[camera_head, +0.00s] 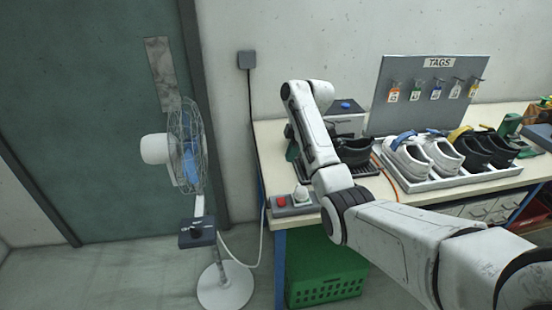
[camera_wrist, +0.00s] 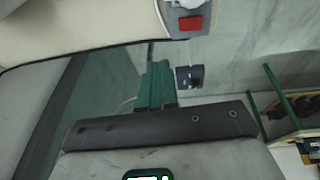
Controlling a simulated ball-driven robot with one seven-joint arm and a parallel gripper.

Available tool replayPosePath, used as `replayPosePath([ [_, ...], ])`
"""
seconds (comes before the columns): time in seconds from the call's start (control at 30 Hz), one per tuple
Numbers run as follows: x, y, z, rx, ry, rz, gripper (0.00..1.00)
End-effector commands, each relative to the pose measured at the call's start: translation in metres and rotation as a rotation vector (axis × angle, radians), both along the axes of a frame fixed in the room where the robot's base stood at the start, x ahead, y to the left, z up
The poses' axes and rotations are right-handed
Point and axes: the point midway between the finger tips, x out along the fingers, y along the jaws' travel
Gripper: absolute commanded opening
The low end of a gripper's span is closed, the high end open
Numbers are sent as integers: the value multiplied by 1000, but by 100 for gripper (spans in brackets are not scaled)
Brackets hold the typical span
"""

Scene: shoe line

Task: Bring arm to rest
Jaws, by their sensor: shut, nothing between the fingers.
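My arm reaches in from the lower right in the head view, bends at an elbow in front of the workbench, and rises over the bench's left end. Its far end points down beside a black shoe (camera_head: 353,150) on a dark rack. My gripper is mostly hidden behind my forearm in that view. In the wrist view my gripper (camera_wrist: 157,84) shows as teal fingers closed together in front of a dark bar. Nothing is held between them.
The workbench (camera_head: 268,140) carries a control box (camera_head: 293,203) with a red button, also in the wrist view (camera_wrist: 190,22). A white tray (camera_head: 450,183) holds several shoes below a tag board (camera_head: 427,85). A fan (camera_head: 188,150) stands left; a green crate (camera_head: 325,290) sits underneath. Floor between door and bench is partly clear.

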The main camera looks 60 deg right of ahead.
Motion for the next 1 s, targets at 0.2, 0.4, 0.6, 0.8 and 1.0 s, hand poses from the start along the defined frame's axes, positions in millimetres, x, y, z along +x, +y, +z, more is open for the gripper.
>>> replayPosePath([
  [0.2,0,-1,3,1,1,0,0],
  [0.4,5,19,-14,11,11,-13,0],
  [0.6,9,104,-75,47,61,-112,0],
  [0.8,-15,201,-132,70,120,-251,0],
  [1.0,-66,281,-169,71,171,-395,0],
])
